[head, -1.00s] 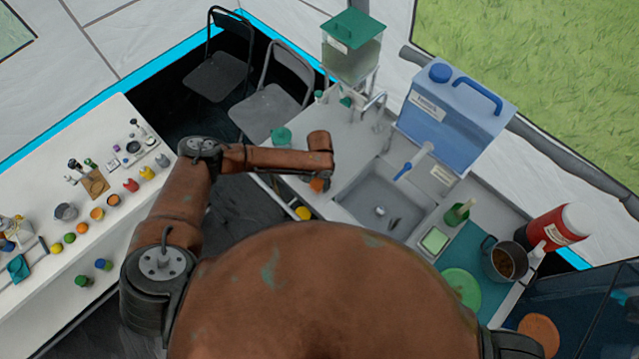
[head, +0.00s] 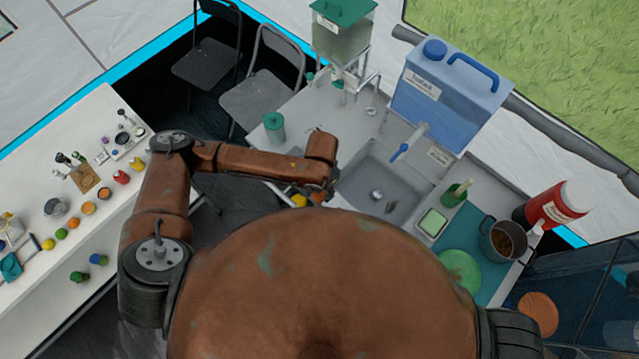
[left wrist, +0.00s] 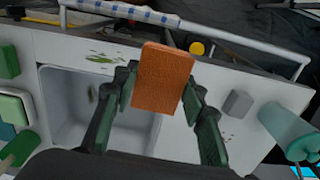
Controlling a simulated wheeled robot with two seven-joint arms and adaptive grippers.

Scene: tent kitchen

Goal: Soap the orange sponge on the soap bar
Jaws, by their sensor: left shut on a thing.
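The orange sponge (left wrist: 164,78) is upright between the two dark green fingers of my left gripper (left wrist: 160,92) in the left wrist view. The gripper is shut on it and holds it over the counter, beside the sink basin. In the head view my left gripper (head: 328,188) is at the sink's left edge, mostly behind its wrist, and I cannot make out the sponge. A small grey block (left wrist: 237,103) lies on the counter right of the sponge in the left wrist view. It may be the soap bar; I cannot tell. My right gripper is out of view.
A green dish (head: 432,222), a green plate (head: 460,270) and a pot (head: 503,240) are to the right. A blue water container (head: 448,100) stands behind.

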